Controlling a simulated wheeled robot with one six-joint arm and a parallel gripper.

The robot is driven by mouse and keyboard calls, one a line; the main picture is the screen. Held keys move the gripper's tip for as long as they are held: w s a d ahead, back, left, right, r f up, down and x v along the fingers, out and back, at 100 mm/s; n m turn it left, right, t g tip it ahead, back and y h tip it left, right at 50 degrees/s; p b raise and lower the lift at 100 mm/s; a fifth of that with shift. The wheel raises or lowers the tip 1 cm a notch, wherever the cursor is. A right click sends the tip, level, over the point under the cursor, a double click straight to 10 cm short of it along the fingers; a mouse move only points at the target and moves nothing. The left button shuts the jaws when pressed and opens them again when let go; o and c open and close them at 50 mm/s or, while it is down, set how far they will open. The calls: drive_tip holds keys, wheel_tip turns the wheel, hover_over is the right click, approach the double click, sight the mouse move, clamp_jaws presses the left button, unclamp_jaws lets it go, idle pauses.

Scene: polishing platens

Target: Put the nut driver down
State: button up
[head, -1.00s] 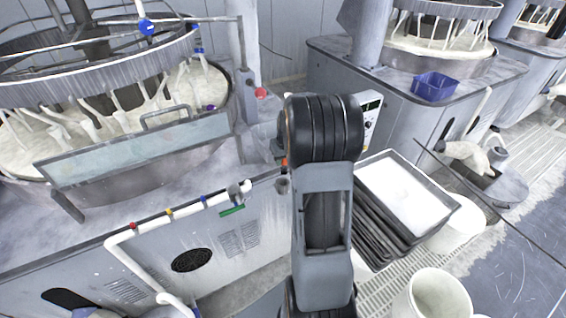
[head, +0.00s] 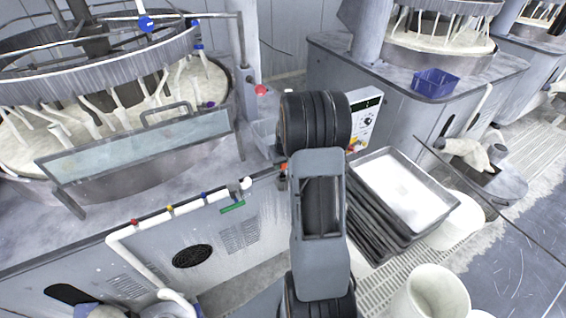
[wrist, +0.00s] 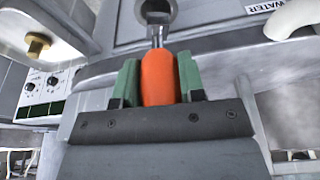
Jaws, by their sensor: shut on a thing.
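The nut driver (wrist: 159,78) has an orange handle and a metal shank. In the wrist view my gripper (wrist: 160,88), with green fingers, is shut on the handle from both sides. The shank points up the picture, toward a round metal ring (wrist: 155,12) on a grey surface. I cannot tell whether the tip touches or enters that ring. In the head view my arm hides most of the gripper; a small orange spot (head: 283,167) shows left of the arm, possibly the handle.
A polishing machine (head: 150,235) stands at left, with a white pipe along its front. A white control box (head: 365,118) is behind my arm. Stacked trays (head: 440,208) and white buckets (head: 432,293) stand at right. A blue bin (head: 435,84) sits on the far machine.

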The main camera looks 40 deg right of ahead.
drive_tip(key=shift+f+b, duration=0.35)
drive_tip(key=shift+f, duration=0.05)
drive_tip(key=o, duration=1)
drive_tip(key=shift+r, duration=0.1)
